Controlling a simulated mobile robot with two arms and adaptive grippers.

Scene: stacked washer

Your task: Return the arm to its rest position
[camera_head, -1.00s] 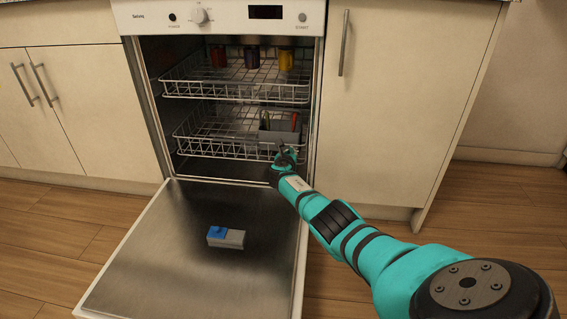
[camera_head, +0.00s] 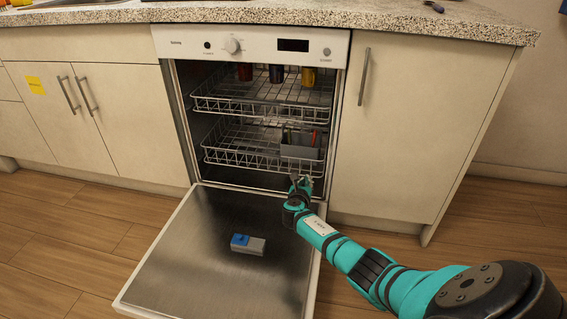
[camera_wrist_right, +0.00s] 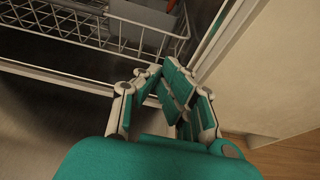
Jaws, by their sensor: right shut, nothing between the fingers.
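My right arm (camera_head: 345,252) is teal and black and reaches in from the lower right of the head view. Its gripper (camera_head: 301,182) is in front of the lower rack's right part, above the inner edge of the lowered door. In the right wrist view the gripper (camera_wrist_right: 160,88) is shut with nothing between its fingers. The lower rack (camera_wrist_right: 85,32) is ahead of it in that view, apart from the fingers as far as I can tell. My left gripper is not in view.
The dishwasher door (camera_head: 205,275) lies open, with a blue and grey box (camera_head: 248,245) on it. The upper rack (camera_head: 250,108) holds red, dark and yellow mugs (camera_head: 308,77). A grey cutlery basket (camera_head: 300,152) stands in the lower rack. A cabinet (camera_head: 410,130) is at the right.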

